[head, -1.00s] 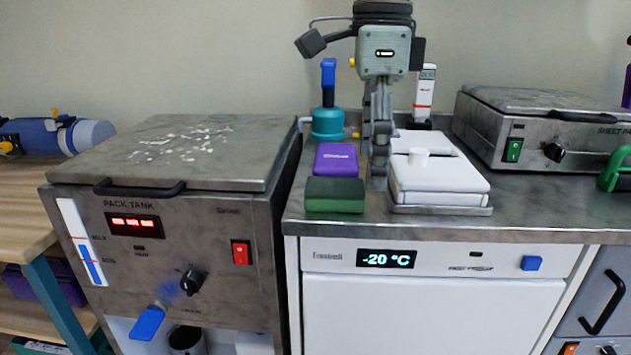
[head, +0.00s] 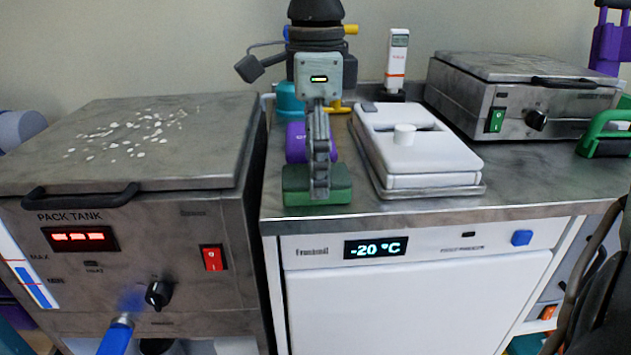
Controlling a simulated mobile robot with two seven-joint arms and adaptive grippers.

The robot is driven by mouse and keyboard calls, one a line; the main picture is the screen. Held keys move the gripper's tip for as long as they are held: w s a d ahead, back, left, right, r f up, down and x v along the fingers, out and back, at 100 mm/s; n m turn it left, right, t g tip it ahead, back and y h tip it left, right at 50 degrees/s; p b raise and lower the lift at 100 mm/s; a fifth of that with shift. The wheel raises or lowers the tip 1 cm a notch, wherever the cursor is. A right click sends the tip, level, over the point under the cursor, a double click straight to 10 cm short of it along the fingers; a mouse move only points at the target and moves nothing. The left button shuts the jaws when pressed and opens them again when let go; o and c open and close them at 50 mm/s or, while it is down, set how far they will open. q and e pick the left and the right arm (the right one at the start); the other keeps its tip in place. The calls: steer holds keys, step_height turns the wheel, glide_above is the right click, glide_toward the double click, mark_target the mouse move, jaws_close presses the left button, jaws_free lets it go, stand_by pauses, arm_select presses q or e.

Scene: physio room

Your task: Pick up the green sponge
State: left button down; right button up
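The green sponge (head: 340,190) is a dark green block lying near the front edge of the steel counter, above the freezer's display. My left gripper (head: 320,192) points straight down at it. I see the fingers edge-on, one behind the other. The near finger overlaps the middle of the sponge's front face, and the far finger is hidden. I cannot tell whether the fingers touch or squeeze the sponge. My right gripper does not show.
A purple block (head: 295,143) lies just behind the sponge, partly covered by the gripper. A white lidded box (head: 430,158) on a tray is close on the right. The pack tank (head: 100,180) stands on the left.

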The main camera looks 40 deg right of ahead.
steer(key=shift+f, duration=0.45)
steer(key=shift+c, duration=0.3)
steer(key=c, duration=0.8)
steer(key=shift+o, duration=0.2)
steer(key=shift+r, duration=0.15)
